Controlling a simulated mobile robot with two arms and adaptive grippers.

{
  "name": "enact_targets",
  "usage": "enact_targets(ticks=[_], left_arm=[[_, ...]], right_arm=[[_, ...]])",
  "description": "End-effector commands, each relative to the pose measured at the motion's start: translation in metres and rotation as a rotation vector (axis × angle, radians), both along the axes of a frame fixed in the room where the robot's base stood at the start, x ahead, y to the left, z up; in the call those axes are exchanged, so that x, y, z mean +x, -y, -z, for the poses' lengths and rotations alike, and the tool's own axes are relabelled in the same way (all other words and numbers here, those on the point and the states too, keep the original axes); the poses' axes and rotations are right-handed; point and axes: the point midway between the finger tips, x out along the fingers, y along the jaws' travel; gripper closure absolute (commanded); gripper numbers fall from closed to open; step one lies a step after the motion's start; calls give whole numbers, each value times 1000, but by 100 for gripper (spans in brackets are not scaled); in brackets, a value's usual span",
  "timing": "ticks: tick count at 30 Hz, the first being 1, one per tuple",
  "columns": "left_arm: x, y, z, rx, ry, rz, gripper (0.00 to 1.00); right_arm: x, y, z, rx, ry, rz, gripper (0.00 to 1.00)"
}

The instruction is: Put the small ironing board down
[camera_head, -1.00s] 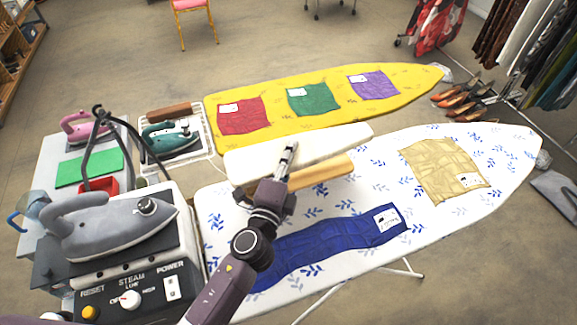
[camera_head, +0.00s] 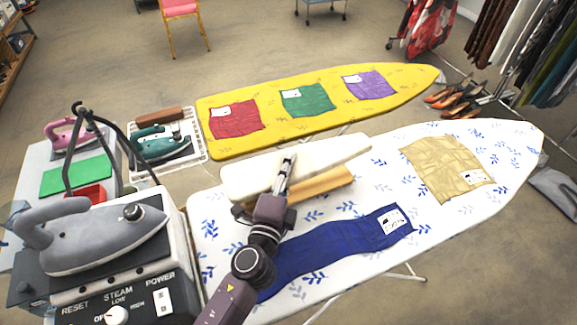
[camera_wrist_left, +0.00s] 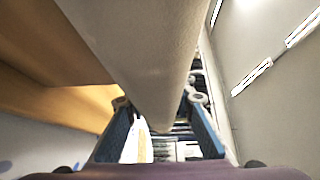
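The small ironing board (camera_head: 335,156) has a cream padded top and a wooden base (camera_head: 318,186). It is level, top side up, over the left back part of the large white ironing board with blue leaves (camera_head: 395,235). I cannot tell whether its base touches that cover. My left gripper (camera_head: 286,172) is at the small board's near long side. In the left wrist view, the padded top (camera_wrist_left: 150,60) runs between the two fingers (camera_wrist_left: 165,128), which are closed around it; the wooden base is at left. My right gripper is not in view.
A blue cloth (camera_head: 335,252) lies in front and a tan cloth (camera_head: 447,168) at right on the white board. A yellow ironing board (camera_head: 320,118) with several cloths stands behind. A grey iron (camera_head: 100,238) on its steam station is at left. White cover between the cloths is bare.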

Motion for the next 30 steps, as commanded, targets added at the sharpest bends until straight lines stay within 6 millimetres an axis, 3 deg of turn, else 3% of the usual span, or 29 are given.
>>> enact_targets(ticks=[3, 14, 30], left_arm=[[0, 0, 0, 0, 0, 0, 64], [0, 0, -6, 0, 1, 0, 64], [-95, -25, 0, -1, -1, 0, 64]], right_arm=[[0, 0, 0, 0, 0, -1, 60], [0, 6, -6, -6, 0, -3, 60], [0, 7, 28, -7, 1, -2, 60]])
